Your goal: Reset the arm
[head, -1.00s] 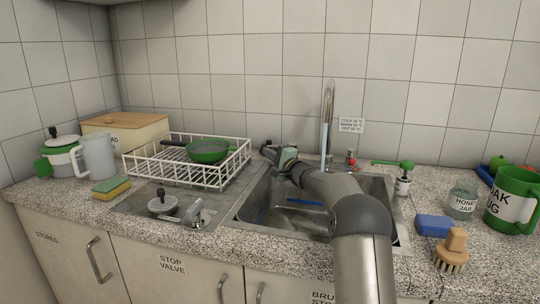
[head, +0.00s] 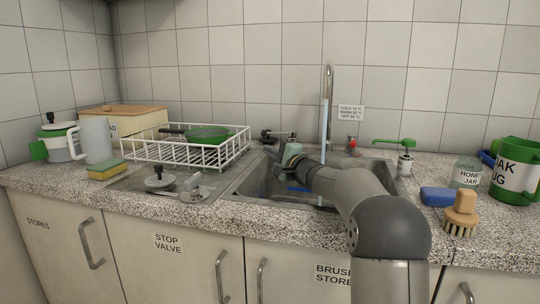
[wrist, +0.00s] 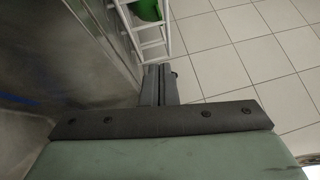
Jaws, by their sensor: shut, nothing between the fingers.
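My gripper (head: 266,135) is over the back left part of the sink (head: 248,188), just right of the dish rack. Its fingers are shut and empty. In the wrist view the closed fingers (wrist: 159,86) point toward the tiled wall, with part of the white rack just beyond them and the sink's metal wall to the left. My arm reaches across the sink from the front right and hides part of the basin.
The white dish rack (head: 142,157) holds a green pan (head: 208,134). The tap (head: 328,100) stands behind the sink, right of my gripper. A green-topped dispenser (head: 405,160), blue sponge (head: 437,197), brush (head: 462,212), jar (head: 467,174) and green jug (head: 516,170) crowd the right counter.

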